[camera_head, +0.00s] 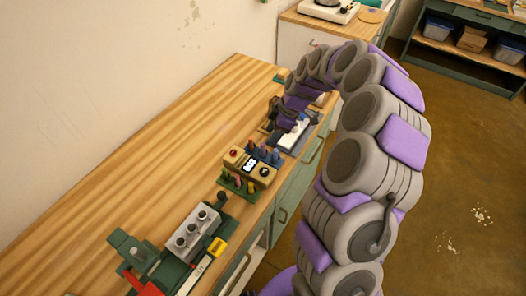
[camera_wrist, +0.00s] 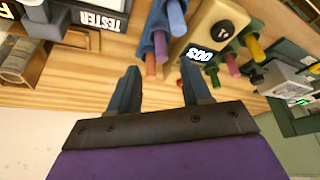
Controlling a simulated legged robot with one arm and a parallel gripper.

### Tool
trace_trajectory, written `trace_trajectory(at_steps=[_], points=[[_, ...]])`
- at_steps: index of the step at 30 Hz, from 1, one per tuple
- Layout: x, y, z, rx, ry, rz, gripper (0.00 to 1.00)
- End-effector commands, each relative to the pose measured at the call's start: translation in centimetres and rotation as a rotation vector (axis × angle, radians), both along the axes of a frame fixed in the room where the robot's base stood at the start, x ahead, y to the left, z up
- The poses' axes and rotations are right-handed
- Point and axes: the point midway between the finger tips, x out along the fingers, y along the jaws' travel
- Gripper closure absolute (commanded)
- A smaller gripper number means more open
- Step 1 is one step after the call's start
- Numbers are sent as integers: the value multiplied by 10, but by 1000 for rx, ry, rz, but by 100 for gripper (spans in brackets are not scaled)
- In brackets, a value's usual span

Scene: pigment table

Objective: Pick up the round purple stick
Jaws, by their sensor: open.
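In the wrist view, a blue holder (camera_wrist: 157,27) carries several round sticks. The stick ends lie just beyond the fingertips, toward the top of the picture. In the head view, the blue holder (camera_head: 265,152) stands on the bench just below my arm's end; its stick colours are too small to tell.
The tester (camera_wrist: 85,20) is at the left in the wrist view. A grey knobbed unit (camera_head: 190,232) is nearer. The bench's wall side is clear.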

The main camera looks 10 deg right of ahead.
Motion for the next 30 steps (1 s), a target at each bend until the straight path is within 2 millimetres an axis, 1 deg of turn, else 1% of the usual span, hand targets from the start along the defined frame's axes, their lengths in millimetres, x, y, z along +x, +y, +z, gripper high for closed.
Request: trace_trajectory(at_steps=[1, 3, 8, 11, 18, 21, 26, 30], points=[[0, 4, -10, -1, 2, 2, 52], [1, 7, -17, 0, 1, 2, 52], [2, 10, -24, 0, 1, 0, 52], [3, 14, -32, 0, 1, 0, 52], [6, 29, -64, 0, 3, -1, 52], [6, 31, -68, 0, 2, -1, 52], [6, 31, -67, 0, 0, -1, 52], [6, 31, -67, 0, 0, -1, 63]])
